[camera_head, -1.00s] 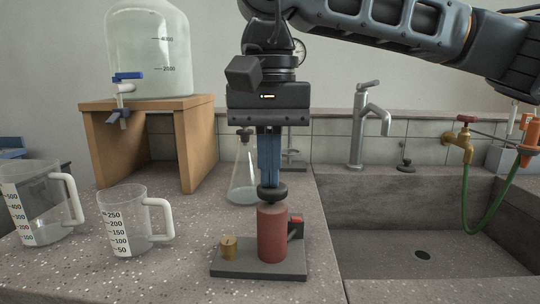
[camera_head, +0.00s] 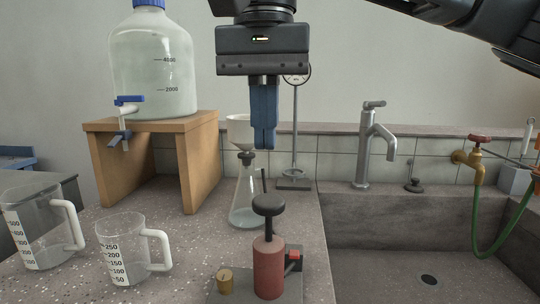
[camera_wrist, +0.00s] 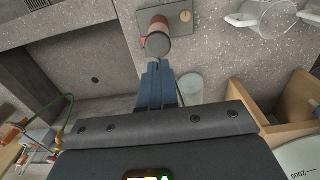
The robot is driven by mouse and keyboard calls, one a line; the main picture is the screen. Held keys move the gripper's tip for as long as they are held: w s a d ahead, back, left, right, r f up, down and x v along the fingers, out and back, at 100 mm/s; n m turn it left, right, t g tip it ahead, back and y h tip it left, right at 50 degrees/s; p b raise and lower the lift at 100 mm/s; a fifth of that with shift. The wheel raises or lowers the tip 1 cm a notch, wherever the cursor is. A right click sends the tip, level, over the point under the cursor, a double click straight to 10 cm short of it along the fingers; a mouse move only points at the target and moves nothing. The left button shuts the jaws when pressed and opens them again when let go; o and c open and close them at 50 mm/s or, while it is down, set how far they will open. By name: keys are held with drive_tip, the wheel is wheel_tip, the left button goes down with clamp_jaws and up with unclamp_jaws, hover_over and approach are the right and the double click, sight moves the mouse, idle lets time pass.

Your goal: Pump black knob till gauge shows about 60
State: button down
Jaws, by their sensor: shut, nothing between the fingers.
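The pump has a red cylinder (camera_head: 268,268) on a dark base plate, topped by a round black knob (camera_head: 268,205) on a rod that now stands raised. My gripper (camera_head: 264,148) is shut and empty, with blue fingers pointing down above the knob and apart from it. In the wrist view the fingers (camera_wrist: 155,68) end close to the knob (camera_wrist: 158,45). A round white gauge (camera_head: 298,75) on a stand is behind my gripper; its dial is partly covered and too small to read.
A conical flask (camera_head: 246,195) with a funnel stands behind the pump. Two measuring jugs (camera_head: 126,262) (camera_head: 35,240) stand at the left, and a large bottle (camera_head: 152,65) sits on a wooden stand (camera_head: 196,165). A sink with a tap (camera_head: 368,150) is at the right.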

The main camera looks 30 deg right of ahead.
wheel_tip(320, 180, up, 4)
drive_tip(key=shift+f, duration=0.1)
drive_tip(key=shift+a+p, duration=0.1)
drive_tip(key=shift+p, duration=0.25)
idle(0.4)
